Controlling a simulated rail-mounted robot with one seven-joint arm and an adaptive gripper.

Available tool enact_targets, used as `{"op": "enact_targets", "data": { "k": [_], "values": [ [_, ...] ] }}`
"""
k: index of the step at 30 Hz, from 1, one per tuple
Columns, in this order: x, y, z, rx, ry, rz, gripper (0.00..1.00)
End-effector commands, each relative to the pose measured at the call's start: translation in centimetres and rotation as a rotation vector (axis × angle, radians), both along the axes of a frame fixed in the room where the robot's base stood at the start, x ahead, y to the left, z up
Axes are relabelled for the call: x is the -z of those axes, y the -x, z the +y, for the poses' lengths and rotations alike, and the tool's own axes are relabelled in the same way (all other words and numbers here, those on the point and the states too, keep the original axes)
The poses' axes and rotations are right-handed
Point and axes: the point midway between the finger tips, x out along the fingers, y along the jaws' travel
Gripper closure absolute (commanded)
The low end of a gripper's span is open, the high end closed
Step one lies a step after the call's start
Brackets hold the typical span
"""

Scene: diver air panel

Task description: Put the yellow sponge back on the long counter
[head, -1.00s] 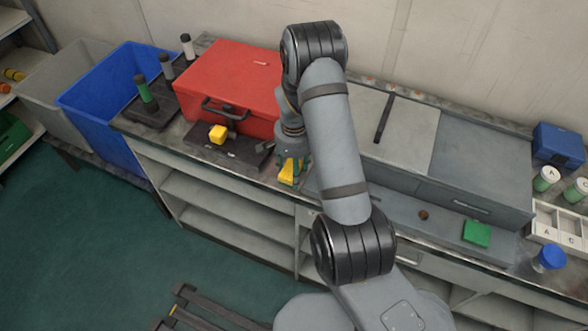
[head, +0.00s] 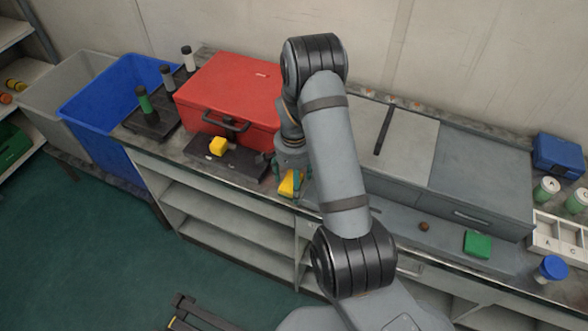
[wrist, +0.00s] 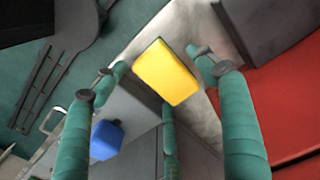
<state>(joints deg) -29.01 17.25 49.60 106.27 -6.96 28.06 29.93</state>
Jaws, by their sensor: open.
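The yellow sponge (head: 290,184) is at the front edge of the long counter (head: 240,178), right of the dark plate. My arm and fingers partly hide it in the head view. In the wrist view the yellow sponge (wrist: 167,72) shows as a tilted block over the pale counter top, with its near end close to a fingertip. My gripper (wrist: 165,78) has teal fingers spread apart on either side of the sponge, with gaps visible. It is open, right above the sponge in the head view (head: 291,176). Whether the sponge lies flat is hard to tell.
A red case (head: 232,85) stands behind, left of my gripper. A grey cabinet (head: 480,180) fills the counter's right side. A blue bin (head: 105,105) stands at the left.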

Motion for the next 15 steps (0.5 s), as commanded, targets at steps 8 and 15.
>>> {"op": "enact_targets", "data": {
  "k": [8, 15],
  "values": [
    [-5.2, -0.3, 0.1, 0.0, -0.003, -0.01, 0.28],
    [-9.8, -0.2, 0.0, -0.001, -0.002, -0.008, 0.28]
  ]
}}
